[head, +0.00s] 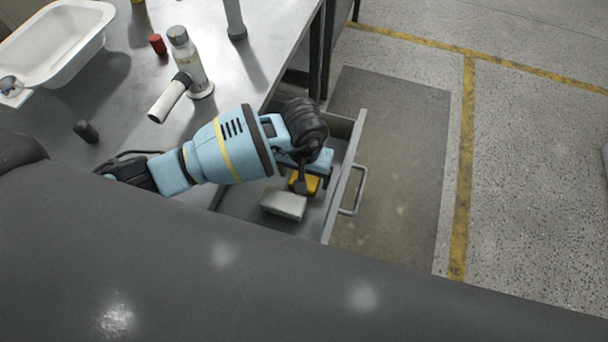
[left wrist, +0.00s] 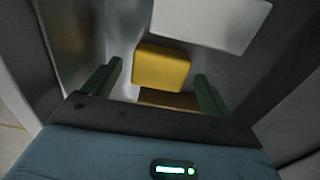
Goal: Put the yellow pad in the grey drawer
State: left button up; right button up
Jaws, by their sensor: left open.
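The grey drawer (head: 346,178) is pulled open under the table edge in the head view. My left gripper (head: 307,180) points down into it; its two fingers are apart in the left wrist view (left wrist: 157,88). The yellow pad (head: 311,184) is under the gripper inside the drawer, partly hidden by it. In the left wrist view the pad (left wrist: 162,67) shows between and beyond the open fingertips, apart from both. I cannot tell exactly how it touches the drawer floor. My right gripper is not in view.
A white block (head: 284,205) lies in the drawer beside the pad. A brown piece (left wrist: 168,99) shows near the pad. The floor beyond the drawer is clear.

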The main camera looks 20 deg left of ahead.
pick_arm(q)
notch_tip(320, 180, up, 11)
dwell(0.3)
